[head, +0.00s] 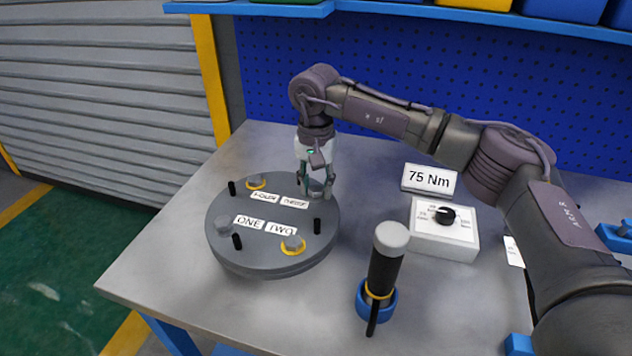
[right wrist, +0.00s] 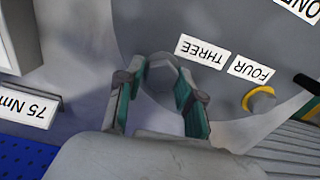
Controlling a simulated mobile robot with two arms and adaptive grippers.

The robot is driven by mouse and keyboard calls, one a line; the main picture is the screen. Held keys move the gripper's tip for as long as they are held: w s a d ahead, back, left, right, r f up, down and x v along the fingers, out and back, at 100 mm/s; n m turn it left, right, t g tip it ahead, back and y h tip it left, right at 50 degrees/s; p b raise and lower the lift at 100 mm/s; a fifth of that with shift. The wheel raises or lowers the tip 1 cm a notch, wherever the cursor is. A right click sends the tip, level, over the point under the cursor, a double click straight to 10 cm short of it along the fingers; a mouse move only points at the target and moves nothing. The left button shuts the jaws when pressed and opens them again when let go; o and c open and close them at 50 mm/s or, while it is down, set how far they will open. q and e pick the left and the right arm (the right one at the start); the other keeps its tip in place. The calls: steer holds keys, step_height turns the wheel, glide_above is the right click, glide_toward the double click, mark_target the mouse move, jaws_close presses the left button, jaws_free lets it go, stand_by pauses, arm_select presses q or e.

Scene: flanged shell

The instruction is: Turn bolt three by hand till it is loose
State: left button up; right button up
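The round grey flange cover (head: 262,222) lies on the bench with labels ONE, TWO, THREE and FOUR. Bolt three, a grey hex head beside the THREE label, sits between the fingers of my right gripper (head: 316,192). In the right wrist view bolt three (right wrist: 162,82) fills the space between the green-padded fingertips of my right gripper (right wrist: 162,85), which looks shut on it. No yellow ring shows around bolt three. Bolt four (head: 256,181) and bolt two (head: 292,243) have yellow rings; bolt one (head: 223,225) shows none. My left gripper is out of view.
Short black pins (head: 317,226) stand up from the cover. To the right are a 75 Nm sign (head: 430,178), a white dial box (head: 444,232) and a grey-capped black tool (head: 386,262) in a blue holder. The front left of the bench is clear.

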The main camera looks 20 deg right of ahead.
mark_target(316, 186)
steer(key=shift+o, duration=1.2)
steer(key=shift+w, duration=0.1)
steer(key=shift+r, duration=0.1)
steer(key=shift+r, duration=0.2)
step_height(316, 186, up, 12)
steer(key=shift+f, duration=0.2)
